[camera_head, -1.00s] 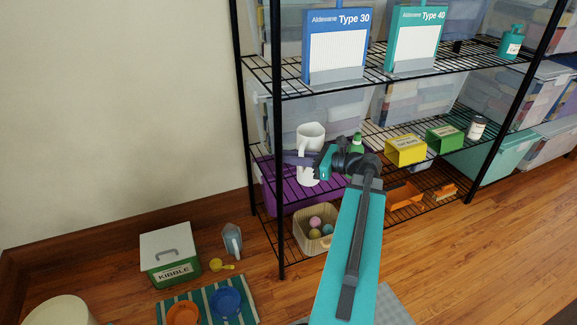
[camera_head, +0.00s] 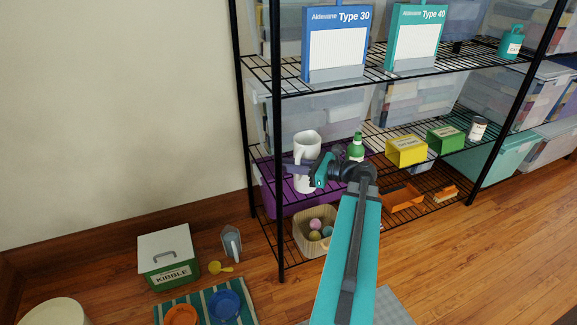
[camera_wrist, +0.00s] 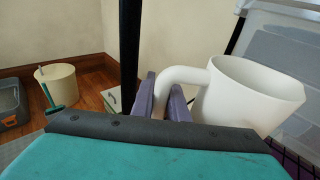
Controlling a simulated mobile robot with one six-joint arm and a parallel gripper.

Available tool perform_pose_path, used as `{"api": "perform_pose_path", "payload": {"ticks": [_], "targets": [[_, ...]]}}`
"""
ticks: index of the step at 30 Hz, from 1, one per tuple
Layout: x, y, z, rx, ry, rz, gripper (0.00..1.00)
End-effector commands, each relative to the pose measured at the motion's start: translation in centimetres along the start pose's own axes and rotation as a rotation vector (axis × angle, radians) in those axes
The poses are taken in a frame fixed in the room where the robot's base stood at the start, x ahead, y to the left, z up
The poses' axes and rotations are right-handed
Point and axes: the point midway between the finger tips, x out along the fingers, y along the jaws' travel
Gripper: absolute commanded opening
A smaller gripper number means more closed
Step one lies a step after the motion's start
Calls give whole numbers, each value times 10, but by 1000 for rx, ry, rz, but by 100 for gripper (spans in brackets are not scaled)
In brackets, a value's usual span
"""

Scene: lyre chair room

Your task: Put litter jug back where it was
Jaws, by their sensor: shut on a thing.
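The white litter jug (camera_head: 307,146) is upright at the left end of the rack's middle shelf (camera_head: 283,178). In the wrist view the purple fingers (camera_wrist: 163,102) straddle the lower part of the handle, and the jug's open rim and body (camera_wrist: 250,92) show at the right. My gripper hides part of the jug's side in the head view. I cannot tell whether its base touches the shelf.
A green bottle (camera_head: 355,149), yellow box (camera_head: 406,151) and green box (camera_head: 445,139) stand right of the jug. A black rack post (camera_head: 279,230) is close on the left. Below are a basket of balls (camera_head: 301,236) and, on the floor, the kibble box (camera_head: 168,256).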

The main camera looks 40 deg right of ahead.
Motion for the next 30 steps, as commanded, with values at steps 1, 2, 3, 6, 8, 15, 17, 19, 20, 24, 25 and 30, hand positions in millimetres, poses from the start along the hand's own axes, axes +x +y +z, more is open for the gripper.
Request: {"api": "perform_pose_path", "payload": {"ticks": [1, 2, 3, 6, 8, 15, 17, 19, 20, 24, 25, 30], "targets": [[0, 0, 2, -2, -2, 0, 0], [0, 0, 2, -2, -2, 0, 0], [0, 0, 2, -2, -2, 0, 0], [0, 0, 1, -2, -2, 0, 0], [0, 0, 0, -1, -2, 0, 0], [1, 0, -2, 0, 0, 1, 32], [1, 0, -2, 0, 0, 1, 32], [1, 0, -2, 0, 0, 1, 32], [1, 0, -2, 0, 0, 1, 32], [1, 0, -1, 0, 0, 1, 32], [1, 0, -1, 0, 0, 1, 32], [-7, 0, 2, 0, 0, 1, 32]]}}
